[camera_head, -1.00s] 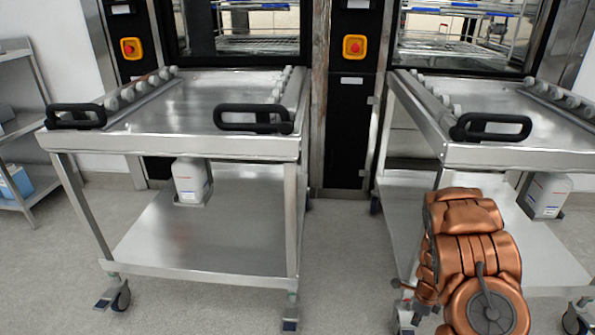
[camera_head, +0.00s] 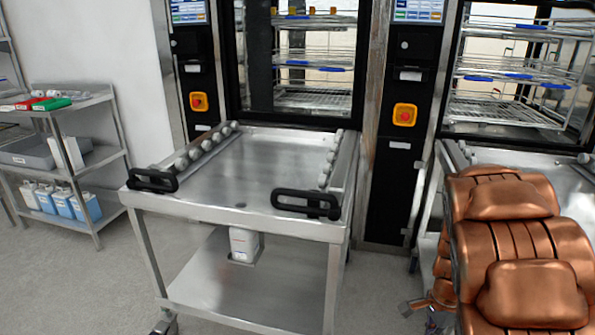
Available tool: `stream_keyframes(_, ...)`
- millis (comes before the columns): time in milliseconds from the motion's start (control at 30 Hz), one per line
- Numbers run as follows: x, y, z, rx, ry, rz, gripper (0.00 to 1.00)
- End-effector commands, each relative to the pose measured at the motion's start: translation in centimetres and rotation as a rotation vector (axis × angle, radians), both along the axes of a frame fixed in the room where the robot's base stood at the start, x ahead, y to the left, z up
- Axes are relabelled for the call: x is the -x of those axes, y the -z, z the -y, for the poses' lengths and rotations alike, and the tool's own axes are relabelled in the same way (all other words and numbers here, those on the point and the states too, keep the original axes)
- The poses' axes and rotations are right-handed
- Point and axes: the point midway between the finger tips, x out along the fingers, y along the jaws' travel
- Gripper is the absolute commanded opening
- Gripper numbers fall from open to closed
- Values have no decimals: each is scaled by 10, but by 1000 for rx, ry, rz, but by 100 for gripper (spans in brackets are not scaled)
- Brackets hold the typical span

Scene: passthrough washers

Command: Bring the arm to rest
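My copper-coloured arm (camera_head: 515,250) fills the lower right of the head view. It looks folded, and it stands in front of the right-hand trolley.
A steel trolley (camera_head: 262,170) with black handles stands before the left washer (camera_head: 300,60). The right trolley (camera_head: 480,155) is mostly behind my arm. A shelf rack (camera_head: 85,100) with bottles stands at the left wall. Grey floor (camera_head: 110,285) is clear at the lower left.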

Motion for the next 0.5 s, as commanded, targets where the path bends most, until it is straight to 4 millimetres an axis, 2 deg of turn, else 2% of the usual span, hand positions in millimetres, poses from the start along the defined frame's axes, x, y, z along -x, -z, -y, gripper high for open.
stream_keyframes(33,4,-34,-11,-3,-55,6,0)
stream_keyframes(267,33,-123,-59,-31,-327,0,0)
stream_keyframes(500,75,-207,-104,-61,-619,-9,0)
